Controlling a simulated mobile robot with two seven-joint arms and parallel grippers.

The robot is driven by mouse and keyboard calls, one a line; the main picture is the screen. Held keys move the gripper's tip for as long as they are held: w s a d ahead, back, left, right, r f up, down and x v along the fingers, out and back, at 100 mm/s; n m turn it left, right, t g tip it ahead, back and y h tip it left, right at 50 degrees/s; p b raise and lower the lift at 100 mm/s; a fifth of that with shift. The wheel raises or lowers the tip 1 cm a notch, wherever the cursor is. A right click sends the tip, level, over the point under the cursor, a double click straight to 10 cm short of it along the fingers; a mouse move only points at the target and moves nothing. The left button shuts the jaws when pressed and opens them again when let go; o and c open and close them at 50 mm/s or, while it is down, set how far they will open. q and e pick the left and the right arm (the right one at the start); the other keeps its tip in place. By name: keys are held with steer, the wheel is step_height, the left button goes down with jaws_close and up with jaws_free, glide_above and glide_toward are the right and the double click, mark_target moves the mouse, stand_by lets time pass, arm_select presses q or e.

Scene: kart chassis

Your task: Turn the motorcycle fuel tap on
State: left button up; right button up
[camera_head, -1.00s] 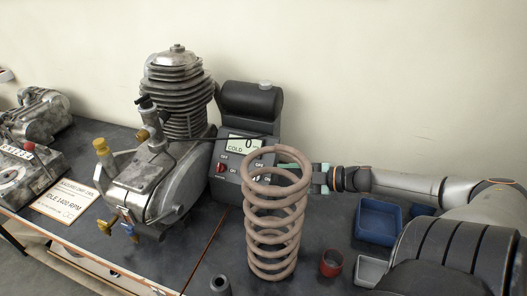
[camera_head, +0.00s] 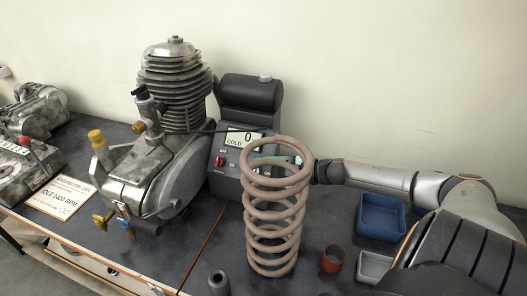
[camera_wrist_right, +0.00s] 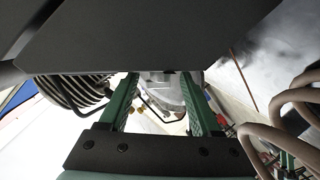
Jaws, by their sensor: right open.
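The motorcycle engine (camera_head: 160,180) stands on the bench at left centre. My right gripper (camera_head: 275,160) is behind the top of the coil spring, partly hidden, well to the right of the taps. In the right wrist view the green fingers (camera_wrist_right: 160,78) are apart, with nothing between them; the engine is beyond. My left gripper is not in view.
The tall coil spring (camera_head: 275,205) stands between my right arm and the front of the bench. A control box (camera_head: 225,170) reads 0 and COLD. A blue tray (camera_head: 381,218), red cup (camera_head: 333,260), dark cylinder (camera_head: 219,282) and idle-speed card (camera_head: 62,197) are nearby.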

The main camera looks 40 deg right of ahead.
steer(key=shift+c, duration=0.2)
jaws_close()
stand_by(0.3)
steer(key=shift+s+a, duration=0.1)
steer(key=shift+a, duration=0.05)
steer(key=shift+a+m+t+p, duration=0.1)
steer(key=shift+m+t+p, duration=0.3)
steer(key=shift+t+p, duration=0.15)
steer(key=shift+s+a+f+m+t+h, duration=0.1)
steer(key=shift+f+m+t+h, duration=0.15)
steer(key=shift+m+t+h, duration=0.55)
steer(key=shift+s+a+f+m+t+h, duration=0.1)
steer(key=shift+f+m+t+h, duration=0.1)
steer(key=shift+m+t+h, duration=0.5)
steer(key=shift+t, duration=0.25)
